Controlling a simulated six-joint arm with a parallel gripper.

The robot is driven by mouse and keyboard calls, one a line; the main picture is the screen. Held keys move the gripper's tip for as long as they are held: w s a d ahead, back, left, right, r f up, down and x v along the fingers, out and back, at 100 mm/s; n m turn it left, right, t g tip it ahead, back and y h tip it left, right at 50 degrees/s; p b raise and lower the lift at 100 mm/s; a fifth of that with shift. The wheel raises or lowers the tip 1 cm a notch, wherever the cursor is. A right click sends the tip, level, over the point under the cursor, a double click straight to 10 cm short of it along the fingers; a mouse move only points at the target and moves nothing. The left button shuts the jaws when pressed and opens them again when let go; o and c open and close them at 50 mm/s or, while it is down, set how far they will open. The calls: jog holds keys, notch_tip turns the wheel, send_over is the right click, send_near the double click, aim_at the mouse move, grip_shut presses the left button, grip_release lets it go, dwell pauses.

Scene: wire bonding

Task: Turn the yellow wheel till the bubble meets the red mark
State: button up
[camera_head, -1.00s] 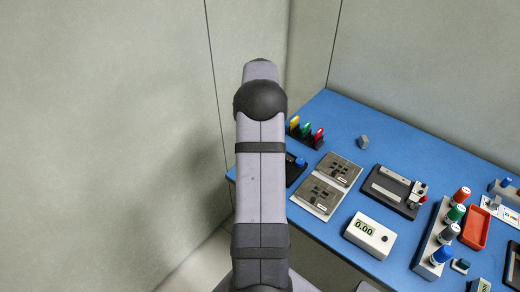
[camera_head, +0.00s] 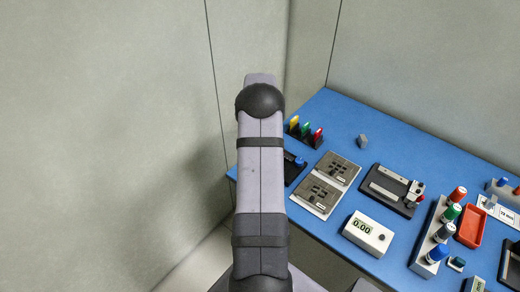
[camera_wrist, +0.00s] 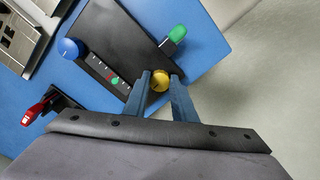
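The yellow wheel (camera_wrist: 160,81) sits near the edge of a dark device plate (camera_wrist: 128,38) in the wrist view. My gripper (camera_wrist: 161,77) is over it, with its two fingers apart, one on each side of the wheel. I cannot tell whether they touch it. A blue knob (camera_wrist: 71,48) is at the strip's other end. In the head view my arm hides the wheel and most of the device.
A red-handled part (camera_wrist: 39,108) is left of my gripper. Grey metal fixtures (camera_head: 331,181), a 0.00 meter (camera_head: 368,232) and a rack of bottles (camera_head: 437,240) stand on the blue table (camera_head: 410,147).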

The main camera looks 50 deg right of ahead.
dwell(0.4)
jog(key=n, duration=0.4)
jog(key=shift+d+n+b, duration=0.1)
jog(key=shift+n+b, duration=0.2)
jog(key=shift+b, duration=0.05)
jog(key=shift+r+n, duration=0.1)
jog(key=shift+n, duration=2.5)
jog(key=o, duration=1)
jog(key=shift+o, duration=0.2)
jog(key=shift+r+b, duration=1.3)
jog(key=shift+r, duration=2.35)
